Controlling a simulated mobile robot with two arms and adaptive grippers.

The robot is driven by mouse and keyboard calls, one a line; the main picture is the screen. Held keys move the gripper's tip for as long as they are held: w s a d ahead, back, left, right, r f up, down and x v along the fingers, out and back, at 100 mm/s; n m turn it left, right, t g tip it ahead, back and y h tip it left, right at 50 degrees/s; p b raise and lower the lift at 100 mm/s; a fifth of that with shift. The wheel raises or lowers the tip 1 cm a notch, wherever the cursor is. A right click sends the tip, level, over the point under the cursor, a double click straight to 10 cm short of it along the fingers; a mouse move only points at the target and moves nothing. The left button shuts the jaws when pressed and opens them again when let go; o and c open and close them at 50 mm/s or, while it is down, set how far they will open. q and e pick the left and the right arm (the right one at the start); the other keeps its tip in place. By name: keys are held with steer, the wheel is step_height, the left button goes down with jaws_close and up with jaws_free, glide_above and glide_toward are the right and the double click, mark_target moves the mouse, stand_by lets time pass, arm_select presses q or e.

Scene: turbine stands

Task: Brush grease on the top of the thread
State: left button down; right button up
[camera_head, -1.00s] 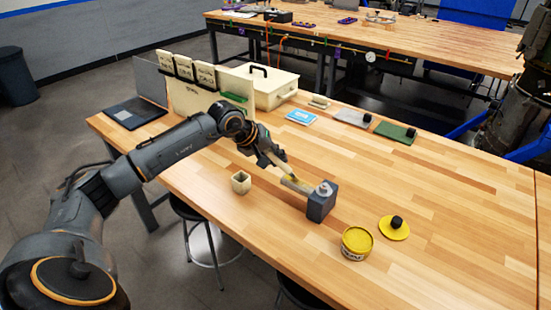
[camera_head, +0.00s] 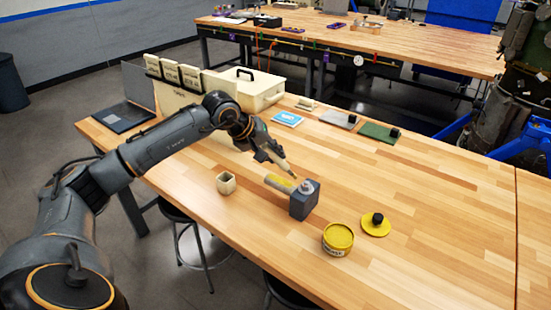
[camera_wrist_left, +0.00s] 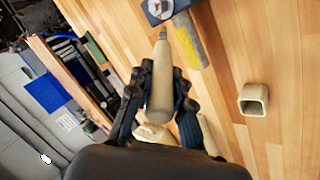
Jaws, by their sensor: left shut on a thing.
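A dark grey block (camera_head: 303,203) stands on the wooden table, with a round metal end on its top; it also shows in the wrist view (camera_wrist_left: 153,19). The threaded rod (camera_head: 279,184) sticks out sideways from the block toward the left, its upper side yellow with grease; it also shows in the wrist view (camera_wrist_left: 187,48). My left gripper (camera_head: 262,151) is shut on the beige handle of the brush (camera_head: 279,163), seen in the wrist view (camera_wrist_left: 161,85). The brush tip points down near the block end of the rod, seemingly just above it. My right gripper is out of view.
An open yellow grease tin (camera_head: 338,239) and its yellow lid (camera_head: 376,224) lie right of the block. A small beige square holder (camera_head: 226,183) stands left. A beige toolbox (camera_head: 246,88) and green mat (camera_head: 380,132) are farther back. The table's right part is clear.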

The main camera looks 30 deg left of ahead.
arm_select(q)
steer(key=shift+a+r, duration=0.1)
steer(key=shift+r, duration=0.5)
steer(key=shift+d+r+p, duration=0.2)
steer(key=shift+r+p, duration=0.55)
steer(key=shift+r, duration=0.7)
steer(key=shift+a+r, duration=0.1)
steer(key=shift+r, duration=0.05)
